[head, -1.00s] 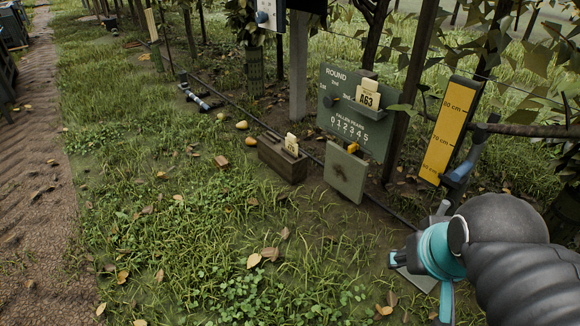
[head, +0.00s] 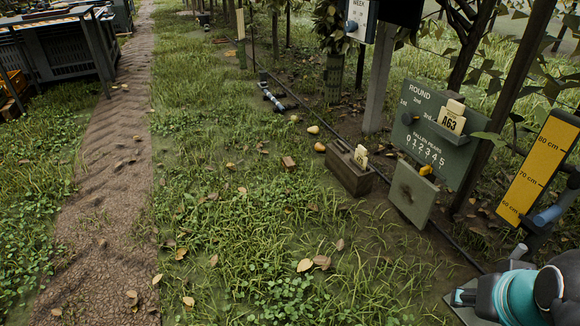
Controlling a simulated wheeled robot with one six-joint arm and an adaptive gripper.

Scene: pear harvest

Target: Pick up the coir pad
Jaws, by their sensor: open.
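I cannot make out for certain which thing is the coir pad. A square grey-green pad (head: 410,195) with a dark spot in its middle stands tilted on edge below the green score board, in the right half of the head view. A small brown block (head: 289,163) lies flat in the grass left of the wooden box. My arm shows only as a dark and teal part at the lower right corner. My gripper's fingers do not show.
A wooden box (head: 348,176) with a label card stands left of the square pad. The score board (head: 435,140) and a yellow height gauge (head: 540,165) stand at right. A thin dark line runs along the ground. Grass is open in the middle, with a dirt path (head: 100,210) at left.

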